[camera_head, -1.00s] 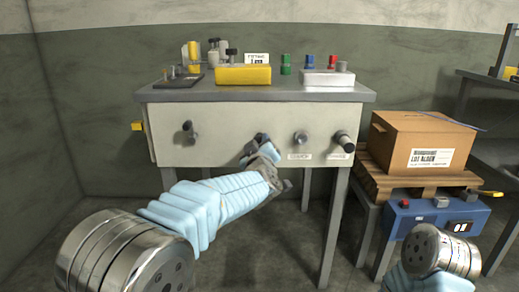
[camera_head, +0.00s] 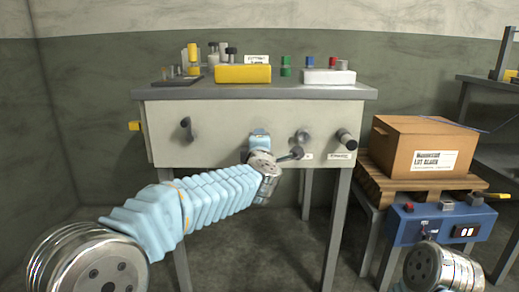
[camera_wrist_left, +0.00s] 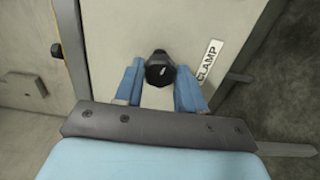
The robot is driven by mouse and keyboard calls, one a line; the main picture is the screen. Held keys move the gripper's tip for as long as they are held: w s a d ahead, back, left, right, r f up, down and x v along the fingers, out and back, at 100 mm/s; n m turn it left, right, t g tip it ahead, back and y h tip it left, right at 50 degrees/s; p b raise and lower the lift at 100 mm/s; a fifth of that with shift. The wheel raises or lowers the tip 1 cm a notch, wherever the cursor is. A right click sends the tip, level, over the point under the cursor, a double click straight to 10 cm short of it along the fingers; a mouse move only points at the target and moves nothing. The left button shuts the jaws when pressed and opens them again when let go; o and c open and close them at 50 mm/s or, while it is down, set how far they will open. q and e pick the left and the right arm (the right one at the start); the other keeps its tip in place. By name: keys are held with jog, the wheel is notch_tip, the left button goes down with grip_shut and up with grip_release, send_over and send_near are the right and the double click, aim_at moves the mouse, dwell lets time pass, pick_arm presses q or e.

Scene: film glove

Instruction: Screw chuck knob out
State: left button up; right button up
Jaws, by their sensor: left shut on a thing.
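A dark knob with a faceted cap (camera_wrist_left: 160,68) stands out from the pale front panel (camera_wrist_left: 115,40) in the left wrist view. A label beside it (camera_wrist_left: 209,61) reads CLAMP. The blue fingers of my left gripper (camera_wrist_left: 158,88) lie on both sides of this knob and are shut on it. In the head view my left gripper (camera_head: 259,142) is at the panel's second knob position, and that knob is hidden. Other knobs show at the left (camera_head: 186,127), right of my gripper (camera_head: 303,138) and far right (camera_head: 345,139).
On the bench top (camera_head: 195,92) are a yellow block (camera_head: 243,74), a white block (camera_head: 328,77) and several small parts. A cardboard box (camera_head: 420,147) sits on a pallet at the right, above a blue control box (camera_head: 440,225). Floor below the bench is clear.

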pick_arm(q)
jog(key=n+b, duration=0.2)
jog(key=n, duration=0.2)
jog(key=shift+r+n+b, duration=0.1)
jog(key=shift+n+b, duration=1.05)
jog(key=shift+n, duration=0.95)
jog(key=o, duration=1.1)
jog(key=shift+c, duration=0.2)
jog(key=s, duration=1.3)
jog(key=shift+s+b, duration=0.4)
